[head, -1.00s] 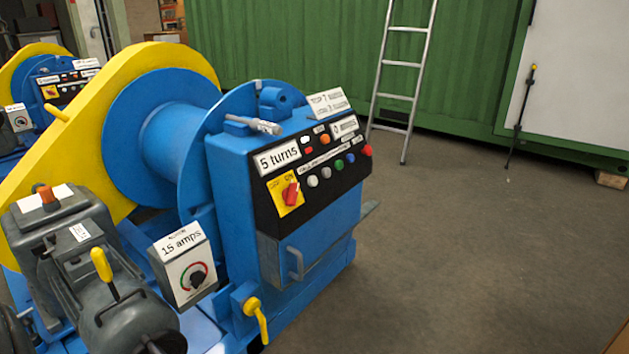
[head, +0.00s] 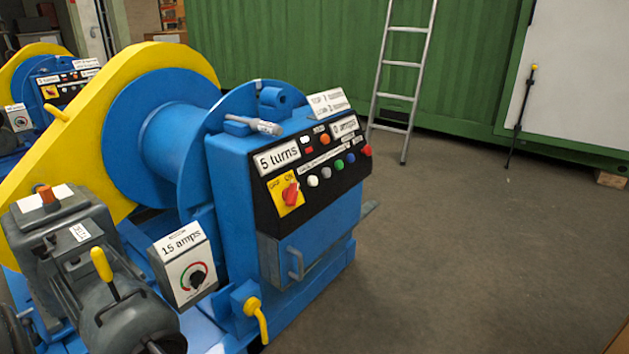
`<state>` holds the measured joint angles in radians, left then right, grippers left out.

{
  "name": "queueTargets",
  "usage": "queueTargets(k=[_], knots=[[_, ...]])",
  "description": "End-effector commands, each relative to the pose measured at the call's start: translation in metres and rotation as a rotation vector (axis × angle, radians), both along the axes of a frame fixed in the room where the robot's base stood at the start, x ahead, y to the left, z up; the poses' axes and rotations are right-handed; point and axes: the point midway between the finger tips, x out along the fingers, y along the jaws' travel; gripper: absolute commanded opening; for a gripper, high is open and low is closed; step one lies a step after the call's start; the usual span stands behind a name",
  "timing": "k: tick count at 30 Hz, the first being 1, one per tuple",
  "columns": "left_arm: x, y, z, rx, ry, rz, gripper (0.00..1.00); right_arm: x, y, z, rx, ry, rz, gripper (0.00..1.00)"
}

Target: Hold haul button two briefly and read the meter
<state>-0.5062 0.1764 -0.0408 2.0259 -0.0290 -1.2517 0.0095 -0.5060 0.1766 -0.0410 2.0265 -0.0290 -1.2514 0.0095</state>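The blue winch (head: 232,165) has a black sloped control panel (head: 300,206). A row of haul buttons runs under a small label strip: a white button (head: 312,181), a grey-white button (head: 326,173), a green button (head: 339,165) and a blue button (head: 350,158). Their numbers are too small to read. The meter display (head: 345,126) at the panel's upper right appears to read "0 amps". A turns display (head: 278,158) reads "5 turns". A red rotary switch (head: 290,194) sits on a yellow OFF/ON plate, its handle tilted toward ON. Neither of my grippers is in view.
A box with a dial (head: 185,262) reads "15 amps". A red button (head: 367,151) is at the panel's right end. A yellow lever (head: 257,315) is below. A second winch (head: 45,85) stands behind left, a ladder (head: 402,80) behind. The floor at right is clear.

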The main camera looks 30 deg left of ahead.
Motion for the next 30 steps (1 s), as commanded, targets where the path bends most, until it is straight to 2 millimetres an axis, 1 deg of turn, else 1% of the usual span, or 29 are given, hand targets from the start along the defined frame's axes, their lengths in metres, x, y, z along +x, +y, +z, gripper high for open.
queueTargets(k=[1, 2, 18, 30], knots=[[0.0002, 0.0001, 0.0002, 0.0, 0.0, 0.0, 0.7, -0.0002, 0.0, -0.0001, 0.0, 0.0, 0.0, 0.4], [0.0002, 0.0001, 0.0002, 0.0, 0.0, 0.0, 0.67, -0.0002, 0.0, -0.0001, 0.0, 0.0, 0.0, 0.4], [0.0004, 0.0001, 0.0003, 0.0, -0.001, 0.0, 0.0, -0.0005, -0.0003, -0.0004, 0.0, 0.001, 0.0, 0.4], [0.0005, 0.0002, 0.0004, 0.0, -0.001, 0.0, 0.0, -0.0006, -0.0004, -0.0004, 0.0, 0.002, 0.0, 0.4]])
